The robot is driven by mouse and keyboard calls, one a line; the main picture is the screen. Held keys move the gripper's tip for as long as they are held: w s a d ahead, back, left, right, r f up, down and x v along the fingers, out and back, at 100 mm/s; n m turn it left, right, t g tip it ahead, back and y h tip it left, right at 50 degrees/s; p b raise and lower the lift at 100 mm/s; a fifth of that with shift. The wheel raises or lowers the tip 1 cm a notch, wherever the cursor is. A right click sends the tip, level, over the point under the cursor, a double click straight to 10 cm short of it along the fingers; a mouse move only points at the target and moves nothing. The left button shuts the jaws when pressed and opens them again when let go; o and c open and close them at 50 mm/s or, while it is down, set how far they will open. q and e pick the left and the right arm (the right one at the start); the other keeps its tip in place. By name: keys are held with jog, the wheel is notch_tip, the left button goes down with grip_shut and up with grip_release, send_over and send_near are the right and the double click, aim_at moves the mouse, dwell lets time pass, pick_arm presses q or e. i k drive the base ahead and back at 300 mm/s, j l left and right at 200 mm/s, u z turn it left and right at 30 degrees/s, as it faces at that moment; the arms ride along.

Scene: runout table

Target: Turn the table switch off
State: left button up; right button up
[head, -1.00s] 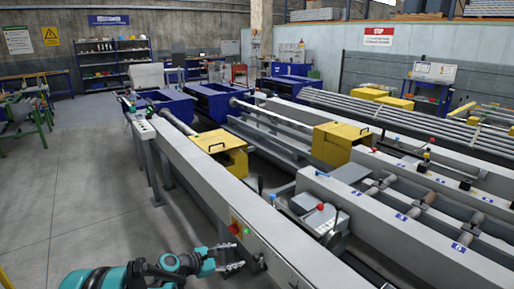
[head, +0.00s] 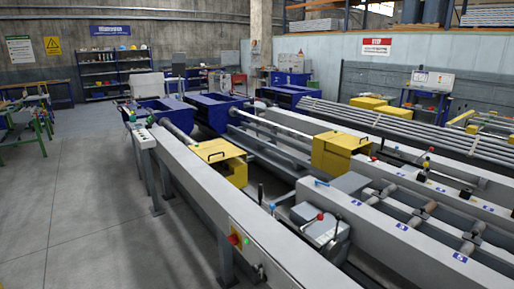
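Neither of my grippers is in view.
Bare grey floor (head: 80,220) lies open to the left of the beam. Beam legs (head: 226,258) stand below the switch. Yellow covers (head: 222,158) sit farther back.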

aim_at(233, 239)
jog(key=z, duration=2.9)
jog(key=l+u, duration=0.1)
jog(key=u, duration=2.95)
jog(key=i+l, duration=0.3)
jog(key=i, duration=0.15)
jog(key=i+l+z, duration=0.1)
jog(key=i+l, duration=0.2)
jog(key=i, duration=0.1)
